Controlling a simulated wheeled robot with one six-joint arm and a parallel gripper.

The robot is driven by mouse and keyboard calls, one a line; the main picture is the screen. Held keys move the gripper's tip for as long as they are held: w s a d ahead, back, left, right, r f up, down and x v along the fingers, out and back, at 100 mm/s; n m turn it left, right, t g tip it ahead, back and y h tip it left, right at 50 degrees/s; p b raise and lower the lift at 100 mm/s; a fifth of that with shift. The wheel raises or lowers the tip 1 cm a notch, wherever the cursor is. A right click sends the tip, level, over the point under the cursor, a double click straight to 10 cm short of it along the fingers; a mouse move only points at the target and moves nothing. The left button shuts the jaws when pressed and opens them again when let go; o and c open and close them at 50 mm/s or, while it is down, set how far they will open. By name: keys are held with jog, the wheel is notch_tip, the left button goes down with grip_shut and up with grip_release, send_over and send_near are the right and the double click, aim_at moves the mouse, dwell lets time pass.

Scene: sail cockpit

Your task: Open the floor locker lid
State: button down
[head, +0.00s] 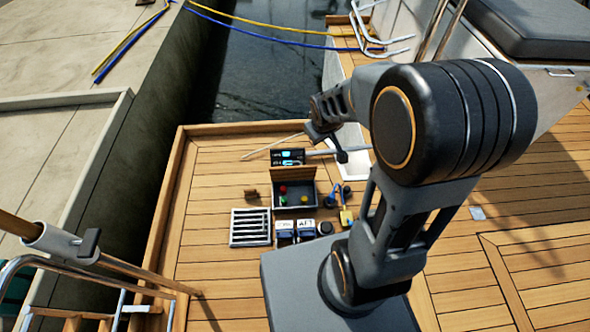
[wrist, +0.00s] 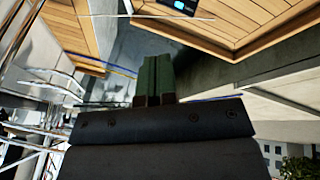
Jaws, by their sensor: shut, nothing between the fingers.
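A framed rectangular panel (head: 535,268) lies flush in the teak deck at the lower right of the head view; it looks like the floor locker lid and appears closed. Part of it runs out of frame. A small metal plate (head: 477,213) sits in the deck just beyond its far left corner. My gripper (wrist: 157,60) is shut and empty in the wrist view, its two greenish fingers together. In the head view my arm reaches away from the panel, toward the far deck edge and water. The gripper's fingertips are hard to make out there.
An open dark box (head: 294,196) with coloured items, a slatted grate (head: 250,227), a display unit (head: 287,157) and small tools crowd the deck at centre. A rail (head: 130,268) stands at lower left, a cushioned seat (head: 535,28) at upper right. Planking right of my arm is mostly clear.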

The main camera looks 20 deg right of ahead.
jog(key=w+d+f+n, duration=0.1)
jog(key=w+f+n, duration=0.2)
jog(key=w+f, duration=0.3)
jog(key=n+t+y+b, duration=0.3)
jog(key=n+y, duration=0.2)
jog(key=n, duration=0.2)
send_near(290, 173)
jog(key=shift+x, duration=2.05)
jog(key=shift+a+r, duration=0.1)
jog(key=shift+a, duration=0.05)
jog(key=shift+w, duration=0.1)
